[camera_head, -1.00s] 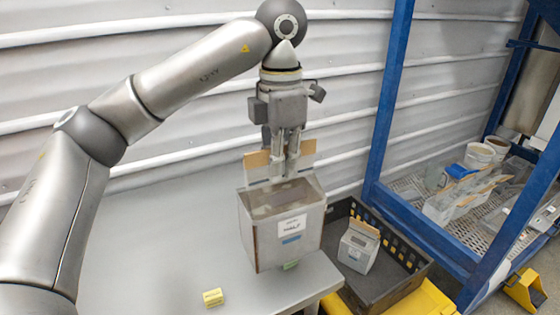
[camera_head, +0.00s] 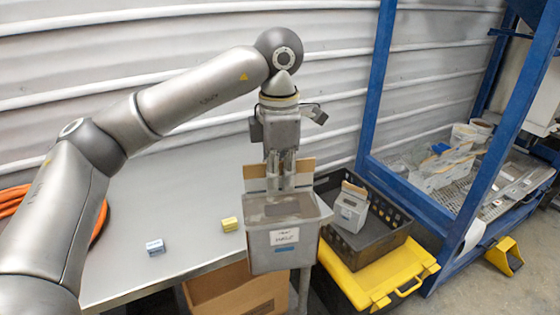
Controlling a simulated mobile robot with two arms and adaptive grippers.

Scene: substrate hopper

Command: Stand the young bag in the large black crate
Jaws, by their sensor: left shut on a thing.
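A grey open-topped bag (camera_head: 285,240) with a brown upper strip at the back and a white and blue label hangs upright from my left gripper (camera_head: 281,180). The gripper is shut on the back wall of the bag. The label's writing is too blurred to read surely. The bag is past the right front edge of the table, left of the large black crate (camera_head: 385,243). The crate has a smaller grey bag (camera_head: 349,209) with a brown flap standing at its left. The held bag hides part of the crate's left side. My right gripper is not in view.
A yellow case (camera_head: 375,278) lies in front of the crate. A blue frame post (camera_head: 379,75) rises behind the crate.

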